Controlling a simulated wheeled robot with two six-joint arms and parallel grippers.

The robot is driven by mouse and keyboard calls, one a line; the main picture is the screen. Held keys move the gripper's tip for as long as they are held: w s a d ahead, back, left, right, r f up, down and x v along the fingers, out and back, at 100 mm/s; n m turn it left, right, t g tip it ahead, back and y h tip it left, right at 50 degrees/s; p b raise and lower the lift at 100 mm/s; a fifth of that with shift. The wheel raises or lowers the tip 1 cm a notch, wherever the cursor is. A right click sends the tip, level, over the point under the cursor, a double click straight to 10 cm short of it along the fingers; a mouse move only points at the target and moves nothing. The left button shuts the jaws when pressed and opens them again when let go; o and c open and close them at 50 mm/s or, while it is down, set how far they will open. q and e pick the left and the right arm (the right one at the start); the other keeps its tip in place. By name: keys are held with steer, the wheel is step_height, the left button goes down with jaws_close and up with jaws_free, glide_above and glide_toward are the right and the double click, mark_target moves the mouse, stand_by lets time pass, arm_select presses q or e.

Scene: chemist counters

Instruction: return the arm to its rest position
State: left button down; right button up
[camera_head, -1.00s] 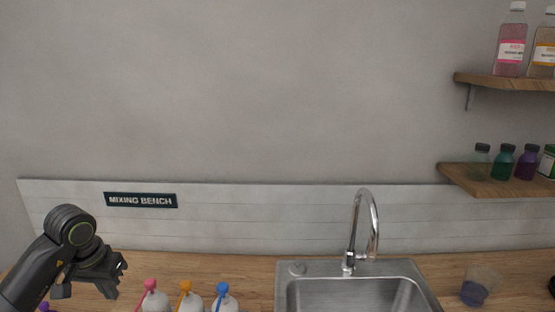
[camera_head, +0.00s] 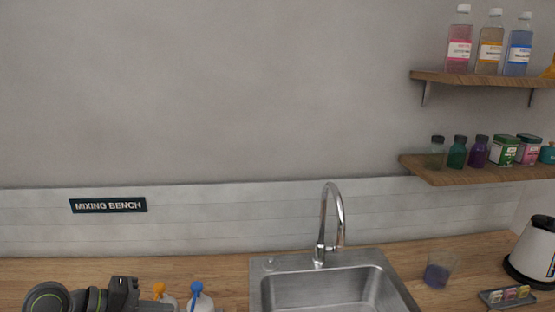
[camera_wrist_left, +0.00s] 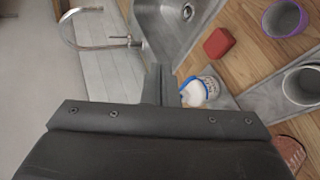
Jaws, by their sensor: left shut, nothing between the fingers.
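My left arm enters at the bottom left of the head view, and my left gripper (camera_head: 128,292) is low in front of the wooden counter (camera_head: 215,265). In the left wrist view its fingers (camera_wrist_left: 159,84) are shut together with nothing between them. A white bottle with an orange top (camera_head: 160,291) and one with a blue top (camera_head: 197,292) stand just right of the gripper in the head view. A white container with a blue rim (camera_wrist_left: 200,90) shows just beyond the fingers in the wrist view. My right gripper is in neither view.
A steel sink (camera_head: 258,290) with a tall faucet (camera_head: 325,220) is in the middle. A glass with purple liquid (camera_head: 438,275), a small tray (camera_head: 490,297) and a white kettle (camera_head: 535,250) are right. Two wall shelves (camera_head: 430,76) hold bottles and tins. A red block (camera_wrist_left: 217,43) shows in the wrist view.

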arm_select(q)
step_height(320, 180, up, 9)
steer(key=s+n+t+h, duration=0.2)
steer(key=n+t, duration=1.1)
steer(key=n, duration=0.9)
steer(key=s+a+f+n+g+y, duration=0.25)
steer(key=a+f+n+y, duration=0.5)
steer(key=n, duration=0.75)
steer(key=s+a+f+n+g+y, duration=0.1)
steer(key=s+a+f+n+y, duration=0.3)
steer(key=n+y, duration=0.95)
steer(key=s+d+f+n+g+h, duration=0.35)
steer(key=s+f+n+g, duration=0.25)
steer(key=s+f+n, duration=0.25)
steer(key=s+d+f+n+g+h, duration=0.2)
steer(key=s+f+n+g+h, duration=0.2)
steer(key=s+f+n+g, duration=0.45)
step_height(320, 180, down, 29)
steer(key=s+a+m+t+b, duration=0.1)
steer(key=s+a+m+b, duration=0.1)
steer(key=b, duration=0.1)
steer(key=s+d+f+g+b, duration=0.1)
steer(key=s+f+b, duration=0.1)
steer(key=s+f, duration=1.2)
steer(key=shift+s+d+f+b, duration=0.35)
steer(key=shift+s+f+b, duration=0.05)
steer(key=shift+f, duration=1.35)
